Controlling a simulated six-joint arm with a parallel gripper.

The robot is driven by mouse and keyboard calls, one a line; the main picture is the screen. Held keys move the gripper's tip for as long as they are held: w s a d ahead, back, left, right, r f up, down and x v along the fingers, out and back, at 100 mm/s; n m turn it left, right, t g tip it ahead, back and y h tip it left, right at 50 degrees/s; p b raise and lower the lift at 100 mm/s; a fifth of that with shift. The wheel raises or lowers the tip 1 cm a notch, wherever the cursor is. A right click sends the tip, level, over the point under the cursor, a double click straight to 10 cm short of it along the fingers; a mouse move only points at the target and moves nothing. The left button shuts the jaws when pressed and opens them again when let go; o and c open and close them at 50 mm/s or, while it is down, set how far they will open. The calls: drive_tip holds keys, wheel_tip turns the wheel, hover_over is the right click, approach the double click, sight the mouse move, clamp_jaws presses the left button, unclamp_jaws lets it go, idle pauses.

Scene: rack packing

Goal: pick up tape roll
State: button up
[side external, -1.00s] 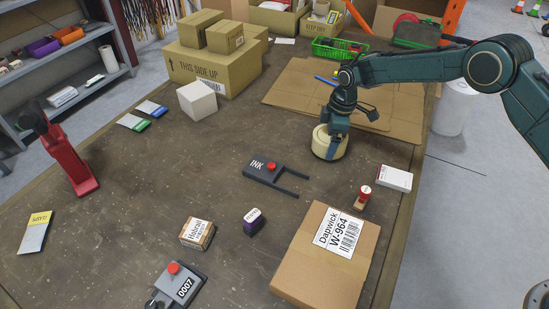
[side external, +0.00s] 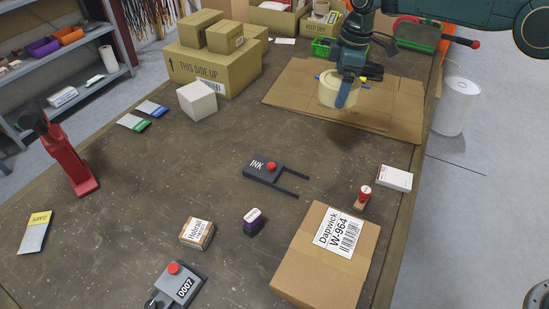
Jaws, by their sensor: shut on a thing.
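The cream tape roll (side external: 329,92) is in my gripper (side external: 343,95), in the upper right of the side external view. My gripper points down and is shut on the roll, with one dark blue finger across its near side. The roll hangs raised above the table, in front of the flat cardboard sheet in the picture. The far finger is hidden.
Stacked boxes (side external: 215,70) and a white cube (side external: 197,100) stand at the back left. A labelled carton (side external: 310,270) lies at the front.

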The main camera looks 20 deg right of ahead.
drive_tip(key=shift+r, duration=0.6)
drive_tip(key=shift+a, duration=0.1)
